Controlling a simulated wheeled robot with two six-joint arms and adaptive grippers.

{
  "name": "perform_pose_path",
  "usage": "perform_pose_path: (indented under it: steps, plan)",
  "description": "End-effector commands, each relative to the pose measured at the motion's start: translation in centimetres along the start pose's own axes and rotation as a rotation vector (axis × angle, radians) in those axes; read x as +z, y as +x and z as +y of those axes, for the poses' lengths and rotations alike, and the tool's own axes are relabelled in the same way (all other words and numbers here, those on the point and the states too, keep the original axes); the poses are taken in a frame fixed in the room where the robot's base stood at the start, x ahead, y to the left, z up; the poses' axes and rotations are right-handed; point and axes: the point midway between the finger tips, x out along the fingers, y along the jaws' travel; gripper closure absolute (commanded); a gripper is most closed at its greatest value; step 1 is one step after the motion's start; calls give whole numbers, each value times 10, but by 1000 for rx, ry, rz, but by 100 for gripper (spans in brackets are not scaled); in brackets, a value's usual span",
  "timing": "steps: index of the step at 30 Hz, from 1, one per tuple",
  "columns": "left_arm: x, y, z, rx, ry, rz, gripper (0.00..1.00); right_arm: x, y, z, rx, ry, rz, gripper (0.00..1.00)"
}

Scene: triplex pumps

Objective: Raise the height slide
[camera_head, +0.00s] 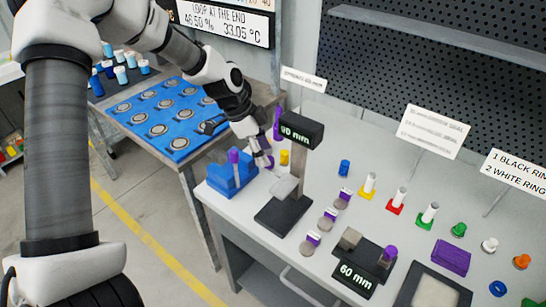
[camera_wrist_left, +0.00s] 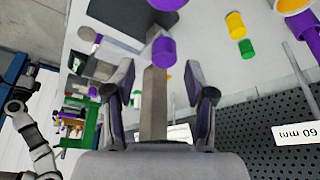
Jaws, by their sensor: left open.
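The height gauge stands on the white table with a black base (camera_head: 283,215), a grey post and a black head marked 90 mm (camera_head: 297,130). Its grey slide (camera_head: 284,187) sits low on the post, just above the base. My left gripper (camera_head: 266,162) is open, beside the post on its left and a little above the slide. In the left wrist view its two dark fingers (camera_wrist_left: 163,95) stand apart, with a grey bar (camera_wrist_left: 153,110) showing between them. I cannot tell whether that bar is part of the gauge or touched. My right gripper is not in view.
A blue holder (camera_head: 232,178) with a purple-topped part stands left of the gauge. A second fixture marked 60 mm (camera_head: 355,274) stands at the front right. Several coloured parts, a purple block (camera_head: 451,257) and signs line the right. A blue tray (camera_head: 168,118) lies on another table.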

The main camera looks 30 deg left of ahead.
Motion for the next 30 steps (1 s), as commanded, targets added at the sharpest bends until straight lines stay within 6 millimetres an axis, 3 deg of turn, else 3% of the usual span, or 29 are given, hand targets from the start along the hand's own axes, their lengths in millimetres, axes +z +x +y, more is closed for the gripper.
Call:
perform_pose_path:
  steps: [6,14,15,19,20,26,30]
  plan:
    - [0,35,0,0,0,-3,45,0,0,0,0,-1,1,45]
    - [0,39,0,-1,0,-1,45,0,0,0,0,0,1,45]
    - [0,39,0,-1,0,-1,49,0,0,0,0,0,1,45]
    - [0,39,0,-1,0,-1,95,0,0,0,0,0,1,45]
    - [0,39,0,-1,0,-1,100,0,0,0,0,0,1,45]
    - [-2,35,-1,-3,0,-1,100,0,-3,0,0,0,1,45]
    - [-11,14,-1,-5,0,1,100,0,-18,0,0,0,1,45]
